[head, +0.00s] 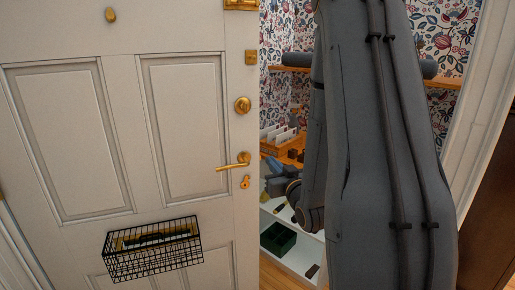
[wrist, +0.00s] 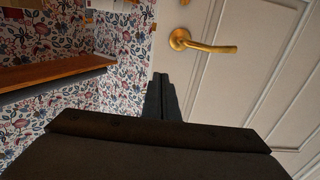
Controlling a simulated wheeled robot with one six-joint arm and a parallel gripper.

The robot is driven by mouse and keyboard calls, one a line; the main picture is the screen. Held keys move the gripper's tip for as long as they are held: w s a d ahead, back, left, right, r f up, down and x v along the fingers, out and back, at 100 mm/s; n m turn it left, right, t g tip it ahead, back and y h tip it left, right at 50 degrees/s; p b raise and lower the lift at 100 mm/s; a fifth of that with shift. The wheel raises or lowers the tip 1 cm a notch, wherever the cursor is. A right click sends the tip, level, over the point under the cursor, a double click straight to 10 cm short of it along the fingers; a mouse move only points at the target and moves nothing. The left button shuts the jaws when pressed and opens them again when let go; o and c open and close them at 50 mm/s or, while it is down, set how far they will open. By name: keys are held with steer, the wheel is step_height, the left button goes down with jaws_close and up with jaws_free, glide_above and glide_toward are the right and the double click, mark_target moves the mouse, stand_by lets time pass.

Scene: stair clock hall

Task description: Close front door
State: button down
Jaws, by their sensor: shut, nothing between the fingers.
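The front door (head: 118,140) is white and panelled and fills the left half of the head view. Its free edge is on the right, with the patterned wall visible beyond it. A brass lever handle (head: 235,164) sits near that edge. In the wrist view the door (wrist: 255,60) is on the right, with its brass handle (wrist: 205,44) near the top. My gripper (wrist: 162,98) is shut and empty, close to the door's edge and below the handle in the wrist picture. Whether it touches the door cannot be told. In the head view my arm hides much of the area right of the door.
A wire letter basket (head: 152,250) hangs low on the door. Beyond the edge are floral wallpaper (head: 287,25), a wooden shelf (head: 290,69) and a white unit (head: 290,246) holding a green box (head: 278,238). A white frame (head: 482,110) stands at the right.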

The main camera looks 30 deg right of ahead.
mark_target(254, 143)
steer(key=w+p, duration=0.1)
steer(key=w, duration=0.3)
steer(key=w+d+p, duration=0.1)
steer(key=w+p, duration=0.1)
steer(key=w, duration=0.3)
steer(key=w+d+p, duration=0.1)
steer(key=w, duration=0.3)
steer(key=shift+w, duration=0.25)
steer(key=shift+a, duration=0.1)
